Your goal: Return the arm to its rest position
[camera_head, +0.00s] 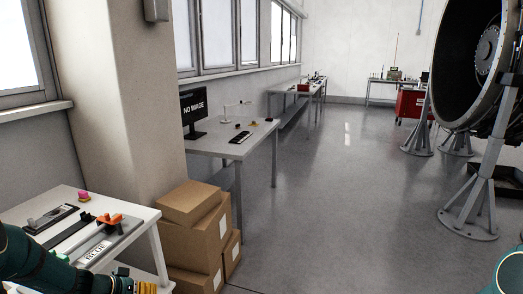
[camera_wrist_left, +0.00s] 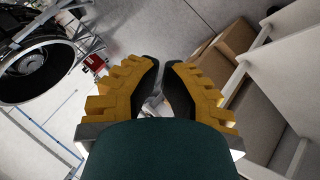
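My left arm (camera_head: 45,262), dark teal, comes in from the lower left in the head view, in front of the near white table. My left gripper (camera_head: 148,287) is at the bottom edge, partly cut off, with yellow finger parts showing. In the left wrist view its two yellow-and-black fingers (camera_wrist_left: 162,64) curve toward each other, with a narrow gap between the tips.
The near white table (camera_head: 145,215) holds an orange item (camera_head: 109,219) and a pink-red button (camera_head: 84,196). Stacked cardboard boxes (camera_head: 188,203) stand beside it. A farther desk (camera_head: 205,146) bears a monitor (camera_head: 194,110). A turbofan (camera_head: 480,60) on stands is at right. The middle floor is clear.

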